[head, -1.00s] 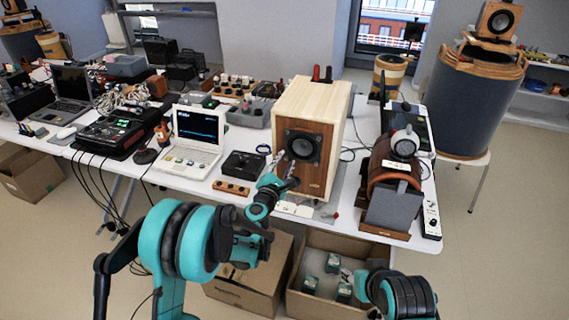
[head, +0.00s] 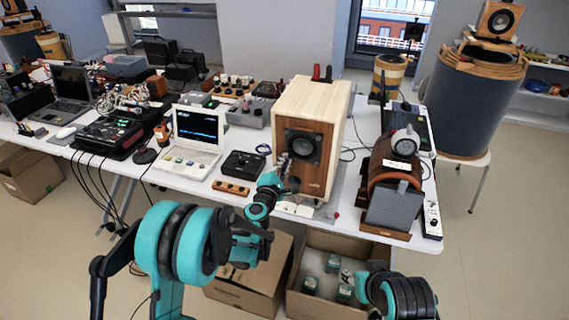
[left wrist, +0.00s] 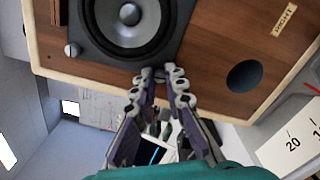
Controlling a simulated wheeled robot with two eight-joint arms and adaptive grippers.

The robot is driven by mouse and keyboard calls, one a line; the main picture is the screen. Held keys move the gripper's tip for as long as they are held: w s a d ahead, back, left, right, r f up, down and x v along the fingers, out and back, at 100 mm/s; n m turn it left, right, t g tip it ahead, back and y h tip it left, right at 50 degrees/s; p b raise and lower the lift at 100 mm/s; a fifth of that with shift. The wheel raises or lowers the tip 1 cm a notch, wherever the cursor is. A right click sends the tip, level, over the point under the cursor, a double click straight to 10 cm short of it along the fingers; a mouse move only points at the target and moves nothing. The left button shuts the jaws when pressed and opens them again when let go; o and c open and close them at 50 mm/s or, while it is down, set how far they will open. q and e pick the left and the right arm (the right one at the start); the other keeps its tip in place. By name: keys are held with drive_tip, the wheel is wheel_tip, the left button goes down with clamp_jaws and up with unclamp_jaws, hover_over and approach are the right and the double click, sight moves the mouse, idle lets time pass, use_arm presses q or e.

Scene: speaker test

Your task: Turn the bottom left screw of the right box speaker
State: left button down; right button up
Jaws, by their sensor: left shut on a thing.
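The right box speaker (head: 325,108) stands on the table with its wooden front and round driver (head: 302,146) facing me. In the left wrist view the speaker front (left wrist: 212,40) appears turned on its side, with a "RIGHT" label (left wrist: 284,19) and a dark port hole (left wrist: 243,76). A pale screw (left wrist: 72,50) sticks out at one corner of the driver frame. My left gripper (head: 283,163) is at the driver's lower left corner. Its fingertips (left wrist: 158,72) are shut there on the bottom left screw, which they mostly hide. My right gripper is out of view; only part of that arm shows.
A laptop (head: 196,138) and a black box (head: 243,164) stand left of the speaker. A wooden block with knobs (head: 231,187) lies near the front edge. Open cardboard boxes (head: 330,245) sit below.

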use_arm(q)
drive_tip(key=shift+m+b, duration=0.5)
drive_tip(key=shift+m, duration=16.7)
drive_tip(key=c, duration=1.6)
unclamp_jaws()
drive_tip(key=shift+o, duration=0.2)
drive_tip(key=shift+a, duration=0.1)
